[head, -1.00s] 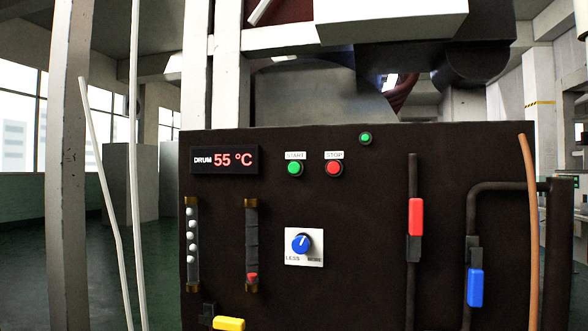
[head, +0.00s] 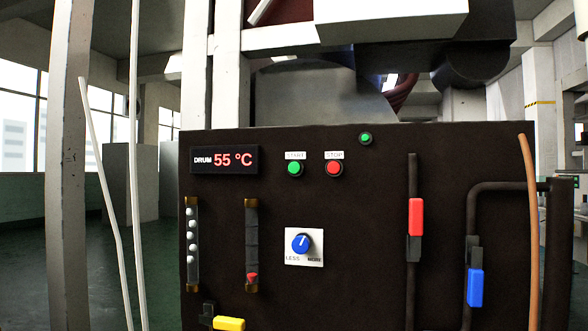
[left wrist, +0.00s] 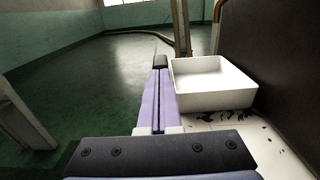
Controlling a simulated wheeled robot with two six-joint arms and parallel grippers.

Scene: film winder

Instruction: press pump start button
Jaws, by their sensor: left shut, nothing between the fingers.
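The green START button (head: 294,169) sits on the dark control panel (head: 370,220), under its START label. The red STOP button (head: 333,168) is just to its right under a STOP label. A small green round light or button (head: 365,138) is near the panel's top edge. No gripper shows in the head view. In the left wrist view my left gripper (left wrist: 160,62) is shut and empty, its fingers together beside a white tray (left wrist: 215,102). The buttons do not show in that view. My right gripper is in neither view.
The panel also carries a DRUM display (head: 224,159) reading 55 °C, a blue knob (head: 301,243), and red (head: 416,216), blue (head: 475,288) and yellow (head: 229,323) handles. Pale hoses (head: 135,200) hang at the left. The green floor (left wrist: 105,75) is open left of my left gripper.

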